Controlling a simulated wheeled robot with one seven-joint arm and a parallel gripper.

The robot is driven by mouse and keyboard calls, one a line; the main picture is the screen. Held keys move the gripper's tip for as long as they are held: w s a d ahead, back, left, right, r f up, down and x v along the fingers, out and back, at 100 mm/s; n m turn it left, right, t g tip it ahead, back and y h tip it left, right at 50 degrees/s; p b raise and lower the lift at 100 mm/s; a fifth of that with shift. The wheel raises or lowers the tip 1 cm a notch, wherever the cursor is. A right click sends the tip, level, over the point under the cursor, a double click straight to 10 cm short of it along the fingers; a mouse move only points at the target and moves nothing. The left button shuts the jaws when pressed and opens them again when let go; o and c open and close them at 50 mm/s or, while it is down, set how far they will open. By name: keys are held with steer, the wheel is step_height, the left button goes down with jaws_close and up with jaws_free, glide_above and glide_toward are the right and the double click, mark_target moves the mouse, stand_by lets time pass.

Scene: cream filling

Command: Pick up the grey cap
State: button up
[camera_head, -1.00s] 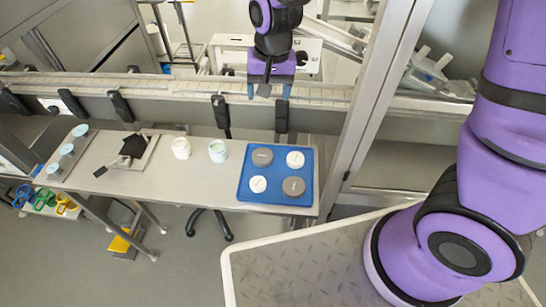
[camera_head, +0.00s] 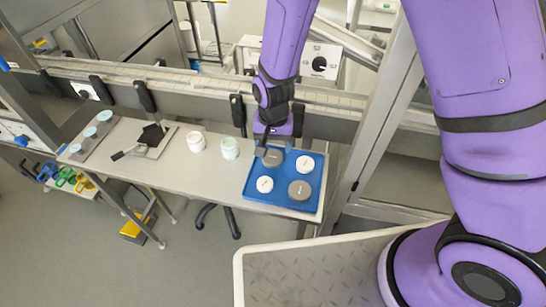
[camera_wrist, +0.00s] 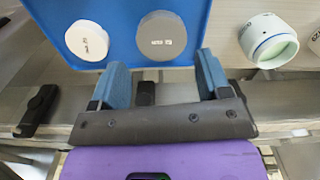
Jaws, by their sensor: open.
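Two grey caps lie on the blue tray (camera_head: 284,184): the back-left one (camera_head: 272,158) and the front-right one (camera_head: 299,190). White caps (camera_head: 305,164) and (camera_head: 265,184) fill the other two corners. My gripper (camera_head: 275,149) is low at the tray's back edge, by the back-left grey cap. In the wrist view, my gripper (camera_wrist: 164,75) is open and empty, its blue fingers apart. A grey cap (camera_wrist: 161,36) lies just beyond the fingertips, roughly between them. A white cap (camera_wrist: 87,40) lies to its left.
A white jar (camera_head: 197,142) and a green-topped jar (camera_head: 230,149) stand left of the tray; the green-topped one also shows in the wrist view (camera_wrist: 268,40). A black spatula (camera_head: 140,146) lies farther left. A rail with black clamps (camera_head: 145,97) runs behind the table.

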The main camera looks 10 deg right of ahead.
mark_target(273, 156)
steer(key=shift+w+f, duration=0.15)
steer(key=shift+f, duration=2.55)
steer(key=shift+c, duration=0.5)
steer(key=c, duration=0.5)
steer(key=shift+o, duration=0.2)
steer(key=shift+r, duration=0.15)
